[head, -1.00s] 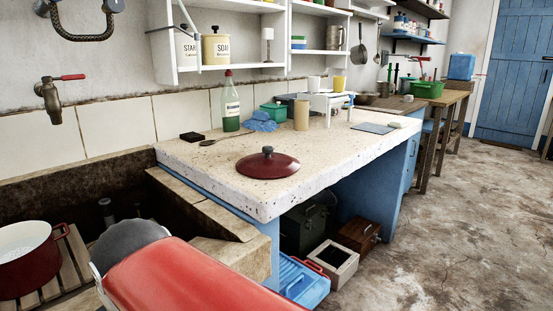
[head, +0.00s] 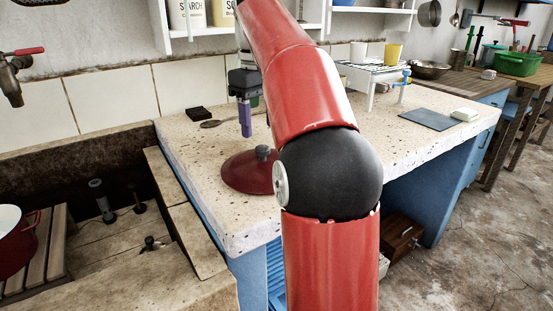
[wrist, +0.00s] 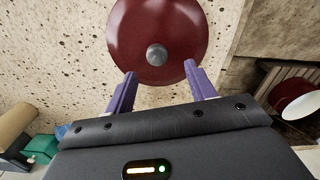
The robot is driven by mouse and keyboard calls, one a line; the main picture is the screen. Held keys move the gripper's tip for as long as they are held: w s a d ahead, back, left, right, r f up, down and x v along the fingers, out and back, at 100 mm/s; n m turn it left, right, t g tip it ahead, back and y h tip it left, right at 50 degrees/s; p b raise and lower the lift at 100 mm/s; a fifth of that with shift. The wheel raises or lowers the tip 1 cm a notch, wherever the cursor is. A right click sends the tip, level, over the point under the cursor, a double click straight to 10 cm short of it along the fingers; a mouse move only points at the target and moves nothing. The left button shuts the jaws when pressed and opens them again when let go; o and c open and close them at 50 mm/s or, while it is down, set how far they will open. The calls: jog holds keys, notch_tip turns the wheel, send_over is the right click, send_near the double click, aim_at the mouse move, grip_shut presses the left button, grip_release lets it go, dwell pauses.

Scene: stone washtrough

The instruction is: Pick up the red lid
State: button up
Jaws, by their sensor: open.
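The red lid (head: 247,172) lies flat on the speckled stone counter (head: 206,213) near its front left end, its dark round knob (head: 263,153) on top. My red arm hides its right part in the head view. In the wrist view the whole width of the lid (wrist: 158,22) shows at the top, with its knob (wrist: 157,54) just beyond and between my fingertips. My gripper (wrist: 162,76) is open and empty, its two purple fingers apart. In the head view my gripper (head: 245,132) points down above the back of the lid.
A black block (head: 199,113) and a spoon (head: 212,123) lie behind the lid. A small white rack (head: 372,76), a dark slate (head: 427,119) and a sponge (head: 464,114) stand to the right. The stone trough with a red pot (head: 15,245) is at the left.

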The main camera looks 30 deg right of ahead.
aim_at(263, 148)
jog(key=shift+s+a+f, duration=0.1)
jog(key=shift+f, duration=0.65)
jog(key=f, duration=0.1)
jog(key=f+b, duration=0.1)
jog(key=f, duration=0.3)
jog(key=shift+s+d+f+b, duration=0.1)
jog(key=shift+s+d+b, duration=0.1)
jog(key=shift+d+b, duration=0.2)
jog(key=c, duration=1.2)
